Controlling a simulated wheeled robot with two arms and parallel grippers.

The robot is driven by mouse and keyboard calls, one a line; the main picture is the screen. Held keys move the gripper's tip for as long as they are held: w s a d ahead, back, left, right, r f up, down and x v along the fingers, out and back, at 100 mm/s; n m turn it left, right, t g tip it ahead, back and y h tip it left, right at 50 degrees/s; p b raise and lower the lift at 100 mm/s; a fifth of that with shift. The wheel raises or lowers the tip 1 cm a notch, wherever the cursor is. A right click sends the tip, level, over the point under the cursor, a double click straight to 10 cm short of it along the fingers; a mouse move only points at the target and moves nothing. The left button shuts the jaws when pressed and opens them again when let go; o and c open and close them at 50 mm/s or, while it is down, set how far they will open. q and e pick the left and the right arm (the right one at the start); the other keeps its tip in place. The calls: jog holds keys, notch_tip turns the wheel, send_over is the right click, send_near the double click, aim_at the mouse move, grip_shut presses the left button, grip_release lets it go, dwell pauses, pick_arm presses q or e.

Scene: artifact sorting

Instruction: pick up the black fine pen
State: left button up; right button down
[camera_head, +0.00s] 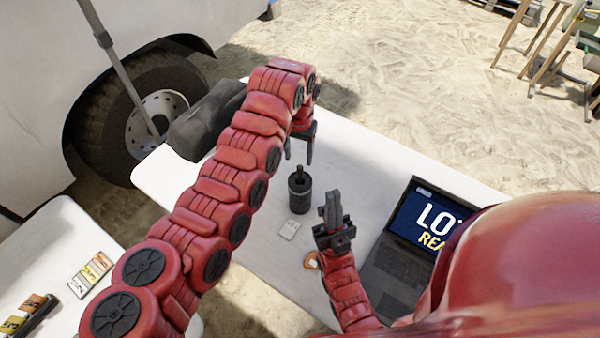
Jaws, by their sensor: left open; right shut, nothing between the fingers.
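A dark cylindrical pen cup (300,194) stands upright on the white table. A short dark stick-like thing (299,171) pokes out of its top; I cannot tell whether it is the black fine pen. My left gripper (299,157) is open, fingers pointing down, just above and behind the cup in the picture, with nothing seen between them. My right gripper (330,200) is shut and empty, fingers pointing up in the picture, to the right of and nearer than the cup.
An open laptop (385,270) stands on the white table (370,170) at the right. A small pale card (290,229) and an orange-brown item (312,261) lie near the cup. A dark bag (200,125) is at the back left. Another table (55,240) holds cards.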

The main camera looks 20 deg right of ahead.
aim_at(300, 166)
pick_arm(q)
jog(key=f+p, duration=0.2)
jog(key=f, duration=0.1)
jog(key=f+p, duration=0.1)
jog(key=f, duration=0.1)
jog(key=shift+s+d, duration=0.1)
jog(key=shift+s, duration=0.3)
jog(key=shift+w+f, duration=0.1)
jog(key=shift+f, duration=0.25)
grip_shut()
